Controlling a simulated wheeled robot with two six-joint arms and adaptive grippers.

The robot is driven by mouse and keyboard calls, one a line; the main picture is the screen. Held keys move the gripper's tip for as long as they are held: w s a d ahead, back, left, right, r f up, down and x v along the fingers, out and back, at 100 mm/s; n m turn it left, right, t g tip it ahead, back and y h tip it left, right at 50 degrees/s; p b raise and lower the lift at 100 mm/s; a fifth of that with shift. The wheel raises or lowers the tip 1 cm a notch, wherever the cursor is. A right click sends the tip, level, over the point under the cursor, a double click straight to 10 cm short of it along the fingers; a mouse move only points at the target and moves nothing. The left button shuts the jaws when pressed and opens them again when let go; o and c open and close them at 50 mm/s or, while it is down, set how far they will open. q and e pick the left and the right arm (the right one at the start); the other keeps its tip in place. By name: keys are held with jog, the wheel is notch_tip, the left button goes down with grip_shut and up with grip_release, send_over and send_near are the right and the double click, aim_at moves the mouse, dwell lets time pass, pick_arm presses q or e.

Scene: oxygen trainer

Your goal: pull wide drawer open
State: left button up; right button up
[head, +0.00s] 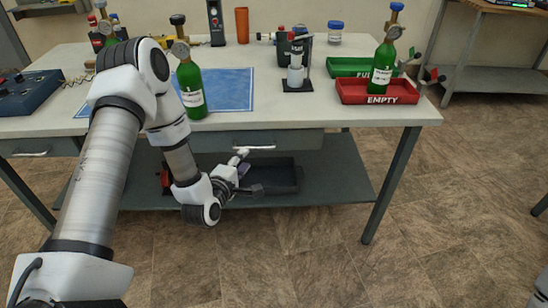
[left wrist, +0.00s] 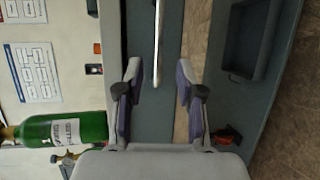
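The wide drawer (head: 293,142) is a grey front under the middle of the workbench and looks shut. Its pale bar handle (head: 254,147) runs along the front; in the left wrist view the handle (left wrist: 157,40) stands upright in the picture, on the drawer front (left wrist: 139,38). My left gripper (head: 250,172) is just below the handle in the head view. In the left wrist view my left gripper (left wrist: 159,73) is open, with the handle's lower end appearing between its fingers. I cannot tell whether they touch it. Nothing is held. My right gripper is not in view.
The workbench top (head: 300,108) carries a green oxygen cylinder (head: 191,88), a blue mat (head: 230,88), a red tray (head: 376,91) and a green tray (head: 352,67). A dark bin (head: 285,180) sits on the lower shelf (head: 335,178). The floor in front is clear.

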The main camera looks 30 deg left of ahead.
aim_at(253, 149)
pick_arm(q)
jog(key=x, duration=0.7)
jog(key=shift+w, duration=0.35)
jog(key=shift+d, duration=0.1)
grip_shut()
